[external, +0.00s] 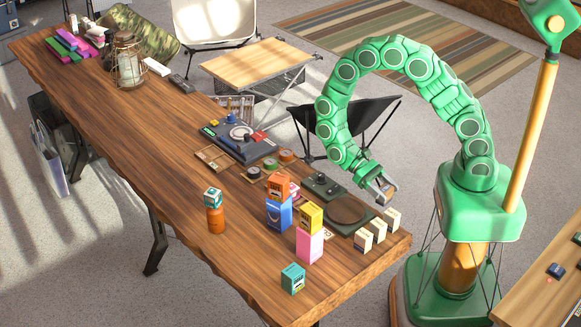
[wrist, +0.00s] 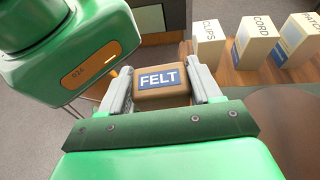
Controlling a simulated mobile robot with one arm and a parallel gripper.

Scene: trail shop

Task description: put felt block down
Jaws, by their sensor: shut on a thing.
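The felt block (wrist: 162,82) is brown with a blue "FELT" label and shows in the middle of the wrist view. My gripper (wrist: 163,74) is shut on it, with one grey finger on each side. The block cannot be made out clearly there. The block appears held in the air, but its exact height is hard to tell.
Three cream blocks stand in a row at the table's right edge; the wrist view shows the clips block (wrist: 208,47) and the cord block (wrist: 254,45). Stacked boxes, including a pink one (external: 309,244), stand left of the board. A black-seated chair (external: 348,125) is behind the table.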

